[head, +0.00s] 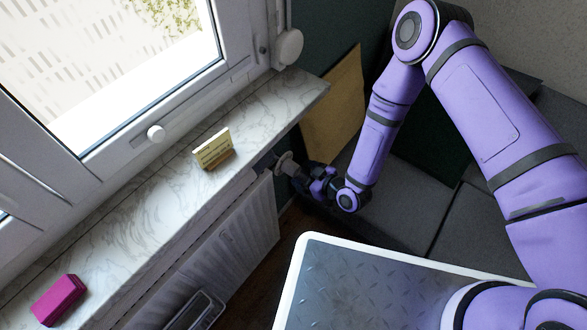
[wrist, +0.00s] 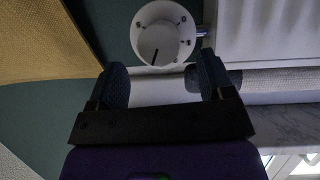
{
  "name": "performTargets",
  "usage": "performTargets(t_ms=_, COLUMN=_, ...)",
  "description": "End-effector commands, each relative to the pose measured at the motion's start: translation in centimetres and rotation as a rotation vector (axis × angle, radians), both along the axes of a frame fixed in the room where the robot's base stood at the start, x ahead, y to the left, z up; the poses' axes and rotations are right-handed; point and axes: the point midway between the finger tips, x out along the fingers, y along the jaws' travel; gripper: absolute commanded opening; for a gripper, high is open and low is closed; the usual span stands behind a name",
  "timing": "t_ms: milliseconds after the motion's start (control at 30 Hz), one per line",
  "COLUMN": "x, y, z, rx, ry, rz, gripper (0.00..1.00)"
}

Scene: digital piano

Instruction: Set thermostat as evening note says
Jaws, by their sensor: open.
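The thermostat (head: 286,163) is a pale knob at the radiator's far end, below the sill. In the wrist view its round white face (wrist: 165,30) shows small dark marks around it and a black line toward the lower left of centre. The marks are too small to read. My gripper (head: 304,174) is close in front of it in the head view. In the wrist view my gripper (wrist: 162,62) is open and empty, with the knob just past its fingertips; I cannot tell whether they touch. The note (head: 212,149) stands upright on the sill; its writing is too small to read.
The marble sill (head: 130,215) runs under the window, with a pink box (head: 59,300) at the near left. The white radiator (head: 225,245) hangs below it. A tan panel (head: 335,110) stands close behind the gripper. A dark grey sofa-like surface (head: 480,225) lies right.

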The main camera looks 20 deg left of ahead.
Motion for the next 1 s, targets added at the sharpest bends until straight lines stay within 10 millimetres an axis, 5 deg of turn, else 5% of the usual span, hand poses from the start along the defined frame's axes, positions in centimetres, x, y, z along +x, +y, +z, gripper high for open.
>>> performTargets(t_ms=333, x=1.9, y=4.0, z=-1.9, rx=0.0, ry=0.0, rz=0.001, gripper=0.75)
performTargets(t_ms=733, x=2.2, y=4.6, z=-2.1, rx=-0.001, ry=0.0, rz=0.0, gripper=0.75)
performTargets(t_ms=967, x=2.2, y=4.6, z=-2.1, rx=-0.001, ry=0.0, rz=0.0, gripper=0.26)
performTargets(t_ms=1000, x=2.2, y=4.6, z=-2.1, rx=-0.001, ry=0.0, rz=0.0, gripper=0.26)
